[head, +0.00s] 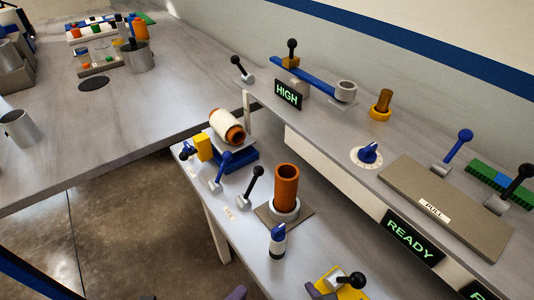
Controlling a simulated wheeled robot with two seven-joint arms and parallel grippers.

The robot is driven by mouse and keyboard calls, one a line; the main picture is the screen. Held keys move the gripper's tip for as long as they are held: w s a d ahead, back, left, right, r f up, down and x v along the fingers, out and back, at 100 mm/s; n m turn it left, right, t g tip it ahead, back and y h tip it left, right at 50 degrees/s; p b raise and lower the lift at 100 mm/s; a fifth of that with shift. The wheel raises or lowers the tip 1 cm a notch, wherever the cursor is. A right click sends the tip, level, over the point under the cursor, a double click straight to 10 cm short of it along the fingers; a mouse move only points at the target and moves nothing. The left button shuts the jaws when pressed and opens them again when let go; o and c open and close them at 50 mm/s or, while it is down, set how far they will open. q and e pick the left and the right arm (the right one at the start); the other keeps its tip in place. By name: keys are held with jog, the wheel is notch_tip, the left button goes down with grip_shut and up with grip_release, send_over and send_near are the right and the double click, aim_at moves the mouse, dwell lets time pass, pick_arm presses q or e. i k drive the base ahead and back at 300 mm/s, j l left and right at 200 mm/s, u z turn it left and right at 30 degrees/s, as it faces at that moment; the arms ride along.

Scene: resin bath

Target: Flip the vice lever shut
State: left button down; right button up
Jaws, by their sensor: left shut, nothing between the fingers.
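A vice-like fixture with a blue base (238,159) and a yellow block (203,147) stands on the lower bench. A white roll with a brown core (227,127) lies on it. A blue-knobbed lever (220,171) and a black-knobbed lever (251,185) stand upright in front of it; a small blue lever (187,150) is at its left. I cannot tell which one is the vice lever. My left gripper (238,293) barely shows as a purplish tip at the bottom edge, apart from these levers, shut and empty. My right gripper is not in view.
A brown tube (286,186) stands in a grey ring, with a blue-capped bottle (278,241) in front. A yellow fixture (338,287) with a black-knobbed lever is at the bottom. The raised shelf holds a blue dial (369,152), more levers and a READY sign (411,238).

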aim_at(258, 171)
jog(key=k+j, duration=0.7)
